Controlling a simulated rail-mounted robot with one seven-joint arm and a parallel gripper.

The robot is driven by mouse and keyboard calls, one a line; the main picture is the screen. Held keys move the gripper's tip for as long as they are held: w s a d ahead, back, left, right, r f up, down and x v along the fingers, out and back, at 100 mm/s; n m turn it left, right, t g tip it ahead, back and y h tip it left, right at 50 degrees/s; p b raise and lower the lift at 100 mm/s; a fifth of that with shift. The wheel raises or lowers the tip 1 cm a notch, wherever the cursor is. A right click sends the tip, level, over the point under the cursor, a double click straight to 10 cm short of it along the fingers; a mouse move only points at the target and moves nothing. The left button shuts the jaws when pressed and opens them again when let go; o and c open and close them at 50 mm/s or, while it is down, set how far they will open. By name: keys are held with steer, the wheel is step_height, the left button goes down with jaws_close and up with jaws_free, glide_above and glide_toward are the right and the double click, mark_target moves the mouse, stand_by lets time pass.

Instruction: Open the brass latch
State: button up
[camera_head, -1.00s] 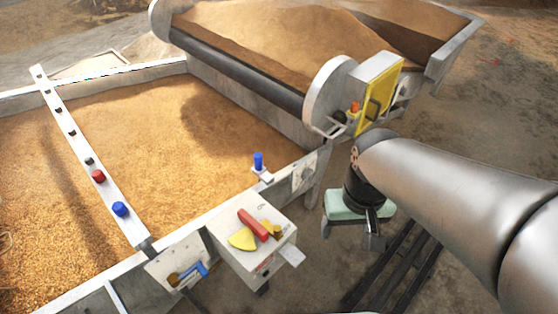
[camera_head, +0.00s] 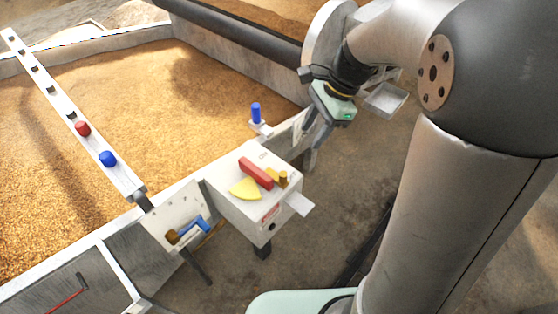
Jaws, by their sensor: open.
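A small brass-coloured piece (camera_head: 283,178) stands on top of the white box, beside a red bar (camera_head: 256,172) and a yellow wedge (camera_head: 245,188). Another brass-coloured piece (camera_head: 173,237) sits beside a blue handle (camera_head: 193,228) on the pale tilted panel. I cannot tell for sure which of the two is the latch. My gripper (camera_head: 310,136), with a pale green body, hangs beyond and above the white box, near the bin's right corner. It is apart from both brass pieces and appears empty; its fingers are small and partly unclear.
The white box (camera_head: 238,212) is on the outer side of the grain bin (camera_head: 170,205). A blue peg (camera_head: 256,113) stands on the bin's rim behind it. A white rail (camera_head: 50,80) with red and blue knobs crosses the bin. My large arm covers the right side.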

mark_target(284, 174)
steer(key=shift+m, duration=0.6)
steer(key=b+x, duration=0.1)
steer(key=x, duration=0.5)
steer(key=b+x, duration=0.1)
steer(key=x, duration=0.5)
steer(key=w+b+x, duration=0.1)
steer(key=x, duration=0.5)
steer(key=shift+a+b, duration=0.2)
steer(key=shift+b, duration=0.1)
